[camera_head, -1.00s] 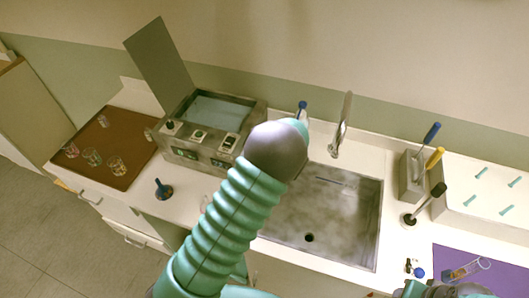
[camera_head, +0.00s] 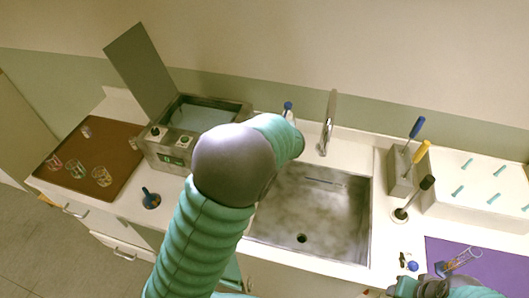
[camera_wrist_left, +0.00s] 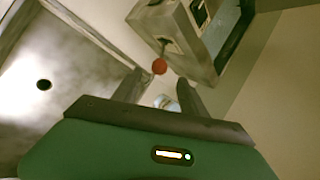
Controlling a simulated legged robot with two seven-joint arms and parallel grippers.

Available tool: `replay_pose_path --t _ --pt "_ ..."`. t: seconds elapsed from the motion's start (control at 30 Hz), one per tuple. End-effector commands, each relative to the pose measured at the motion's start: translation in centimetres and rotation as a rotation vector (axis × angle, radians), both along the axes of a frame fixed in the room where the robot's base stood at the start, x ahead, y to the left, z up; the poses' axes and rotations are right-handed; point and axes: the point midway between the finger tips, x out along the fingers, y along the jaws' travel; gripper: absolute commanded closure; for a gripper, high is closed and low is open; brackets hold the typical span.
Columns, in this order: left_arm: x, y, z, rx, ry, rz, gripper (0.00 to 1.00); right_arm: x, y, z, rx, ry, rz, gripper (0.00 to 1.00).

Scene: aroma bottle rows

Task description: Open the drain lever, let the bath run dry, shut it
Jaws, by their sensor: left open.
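The steel bath (camera_head: 172,160) stands at the back left with its lid (camera_head: 142,68) raised; bluish water (camera_head: 205,112) shows inside. My left arm hides its right front and my left gripper in the head view. In the left wrist view a red-knobbed lever (camera_wrist_left: 159,66) sticks out from the bath's grey housing (camera_wrist_left: 178,28). My left gripper (camera_wrist_left: 160,92) is open; the red knob appears just beyond the gap between its fingers, apparently not gripped. My right gripper (camera_head: 440,288) is partly in view at the bottom right edge; its jaws are unclear.
The steel sink (camera_head: 340,225) with its drain hole (camera_wrist_left: 44,85) lies right of the bath, under a tap (camera_head: 328,120). A blue-capped bottle (camera_head: 288,106) stands behind my arm. A brown tray (camera_head: 110,185) with glasses is left; a tool holder (camera_head: 400,170) and purple mat (camera_head: 490,258) are right.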

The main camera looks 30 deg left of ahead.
Motion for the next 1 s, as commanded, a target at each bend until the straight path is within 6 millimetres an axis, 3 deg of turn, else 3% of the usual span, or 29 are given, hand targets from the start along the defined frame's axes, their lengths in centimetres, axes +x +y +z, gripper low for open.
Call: replay_pose_path --t 0.1,0.3,0.77,0.87,0.97,1.0 --pt "-0.9 -1.8 2.4 -0.003 -0.004 -0.003 0.5 0.0 0.0 -0.6 0.0 0.0 0.0 0.54" --pt "-2.0 -3.4 4.8 0.0 0.0 -0.001 0.5 0.0 0.0 -0.8 0.0 0.0 0.0 0.54" --pt "-2.2 -3.6 5.3 0.0 0.002 0.0 0.5 0.0 0.0 -0.8 0.0 0.0 0.0 0.54" --pt "-2.9 -3.7 4.5 -0.03 0.004 0.018 0.5 0.0 0.0 -1.0 0.0 0.0 0.0 0.54" --pt "-6.3 -4.6 1.3 -0.177 0.013 0.107 0.5 0.0 0.0 -1.9 0.0 0.0 0.0 0.54" --pt "-8.4 -5.4 -0.4 -0.269 0.013 0.169 0.5 0.0 0.0 -2.4 0.0 0.0 0.0 0.54"
